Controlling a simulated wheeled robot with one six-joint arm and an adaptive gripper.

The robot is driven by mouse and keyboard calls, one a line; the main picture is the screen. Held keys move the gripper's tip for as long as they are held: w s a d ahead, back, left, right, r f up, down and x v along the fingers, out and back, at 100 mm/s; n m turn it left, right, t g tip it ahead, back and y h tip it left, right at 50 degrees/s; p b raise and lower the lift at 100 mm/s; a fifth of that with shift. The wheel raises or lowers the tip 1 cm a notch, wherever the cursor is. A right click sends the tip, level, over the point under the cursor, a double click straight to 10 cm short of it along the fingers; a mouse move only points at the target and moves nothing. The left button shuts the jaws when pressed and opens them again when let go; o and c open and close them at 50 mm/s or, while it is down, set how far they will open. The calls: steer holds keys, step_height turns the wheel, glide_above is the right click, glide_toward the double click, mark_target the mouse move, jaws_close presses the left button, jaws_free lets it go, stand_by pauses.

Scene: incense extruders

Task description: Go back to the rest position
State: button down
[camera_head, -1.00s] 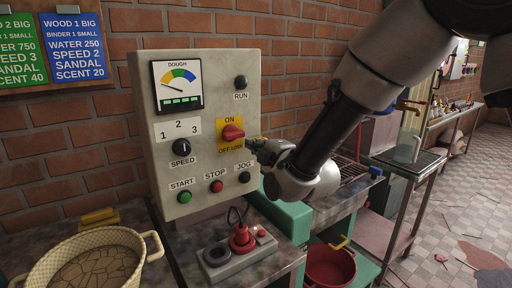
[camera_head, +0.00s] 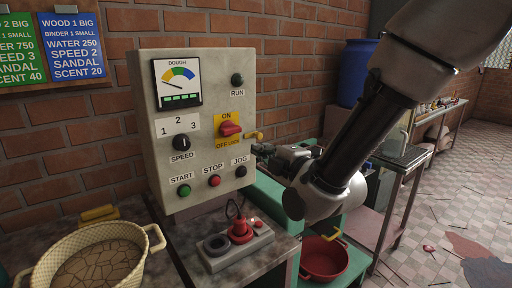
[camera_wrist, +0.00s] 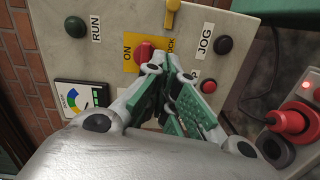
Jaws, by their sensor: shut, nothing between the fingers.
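My gripper (camera_head: 264,149) is shut and empty, just right of the grey control panel (camera_head: 150,120) in the head view. In the wrist view my gripper (camera_wrist: 172,92) shows its green-padded fingers in front of the panel. The panel's red ON/OFF switch (camera_head: 230,129) sits on a yellow plate, and the switch also shows beyond the fingers in the wrist view (camera_wrist: 144,50). In the head view there is a visible gap between my fingers and the switch. Whether the fingers touch anything else cannot be told.
A red plug (camera_head: 240,231) sits in a socket box below the panel. A woven basket (camera_head: 155,238) stands at the lower left. A blue barrel (camera_head: 356,72) stands behind my arm.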

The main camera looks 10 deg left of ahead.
steer(key=shift+s+d, duration=0.25)
steer(key=s+d+f+m+g+h, duration=0.1)
steer(key=s+f+m+g+h, duration=0.3)
steer(key=f, duration=0.7)
steer(key=s+d+f+m+g+h, duration=0.25)
steer(key=d+m+g, duration=0.2)
steer(key=d, duration=0.25)
steer(key=s+d+r+m+h, duration=0.2)
steer(key=s+d+r+m, duration=0.2)
steer(key=d, duration=0.9)
steer(key=s+d+r+m+h, duration=0.2)
steer(key=s+d+r+m, duration=0.2)
steer(key=d, duration=1)
steer(key=s+d+r+m+h, duration=0.2)
steer(key=s+d+r+m, duration=0.2)
steer(key=d+m, duration=0.5)
steer(key=d+r, duration=0.2)
steer(key=d, duration=0.2)
steer(key=shift+s+d+r, duration=0.2)
steer(key=shift+s+r, duration=0.1)
steer(key=shift+r, duration=0.05)
